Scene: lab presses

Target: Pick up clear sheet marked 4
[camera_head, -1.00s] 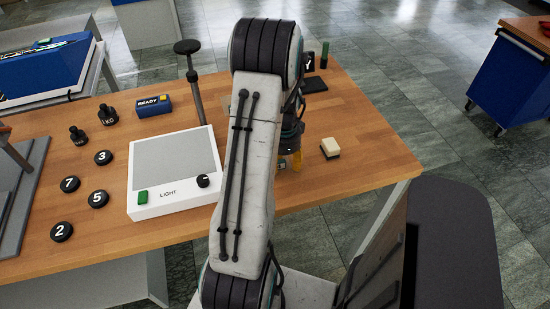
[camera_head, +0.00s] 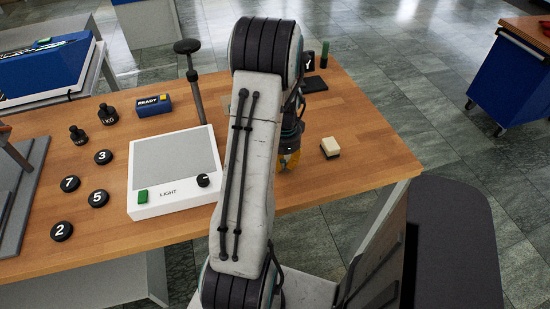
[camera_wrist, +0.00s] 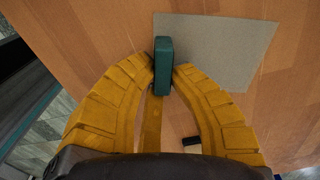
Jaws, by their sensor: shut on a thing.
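A grey see-through sheet (camera_wrist: 225,48) lies over the wooden table in the wrist view. A dark green upright block (camera_wrist: 163,62), which looks like a grip tab, stands at its left edge. My gripper (camera_wrist: 164,75) has its yellow fingertips closed on both sides of this green tab. No mark 4 can be read on the sheet. In the head view my gripper (camera_head: 289,160) shows only in part beside my arm, which hides most of the sheet.
A white light box (camera_head: 172,208) stands left of my arm, with a black post (camera_head: 193,85) behind it. Numbered black discs (camera_head: 70,183) lie farther left. A cream block (camera_head: 330,147) lies to the right, near the table (camera_head: 365,160) edge.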

